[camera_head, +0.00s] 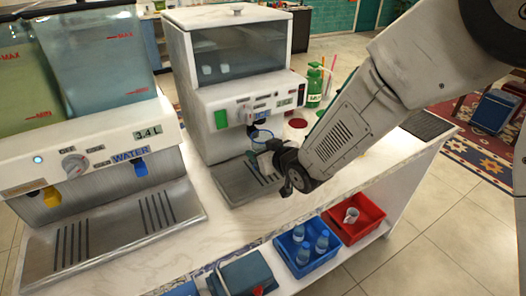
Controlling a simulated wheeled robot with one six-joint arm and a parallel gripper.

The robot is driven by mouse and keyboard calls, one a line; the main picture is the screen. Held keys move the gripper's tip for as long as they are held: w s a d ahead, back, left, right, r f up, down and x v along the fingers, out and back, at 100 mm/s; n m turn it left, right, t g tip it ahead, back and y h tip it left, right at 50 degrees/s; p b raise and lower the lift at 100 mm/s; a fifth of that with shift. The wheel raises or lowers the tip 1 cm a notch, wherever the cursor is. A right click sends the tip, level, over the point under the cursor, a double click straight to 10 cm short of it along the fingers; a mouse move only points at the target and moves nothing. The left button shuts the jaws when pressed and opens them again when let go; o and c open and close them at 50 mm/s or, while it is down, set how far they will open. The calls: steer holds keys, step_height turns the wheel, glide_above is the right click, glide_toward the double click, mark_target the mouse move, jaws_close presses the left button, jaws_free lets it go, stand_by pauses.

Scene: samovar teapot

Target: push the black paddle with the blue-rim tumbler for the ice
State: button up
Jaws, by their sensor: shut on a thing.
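The white ice machine (186,70) stands at the back of the counter, with ice cubes behind its window. Its black paddle (252,131) hangs under the front panel, above a metal drip tray. The blue-rim tumbler (262,135) is at the machine's front, its blue rim close to the paddle. I cannot tell whether they touch. My gripper (266,155) comes in from the right and is shut on the tumbler, over the drip tray. The tumbler's lower part is mostly hidden by the gripper.
A water dispenser (95,160) stands at the left. A green bottle (315,85) and red items (298,123) are behind my arm. Below the counter (225,235) are a blue crate (290,262) with bottles and a red crate (373,213) with a white cup.

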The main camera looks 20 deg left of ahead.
steer(key=shift+a, duration=0.1)
steer(key=shift+w+a, duration=0.65)
steer(key=shift+a, duration=0.05)
steer(key=shift+s+d, duration=1.65)
steer(key=shift+d, duration=0.3)
steer(key=shift+s+d, duration=1.65)
steer(key=shift+d, duration=0.25)
steer(key=shift+s+d, duration=1.65)
steer(key=shift+d, duration=0.25)
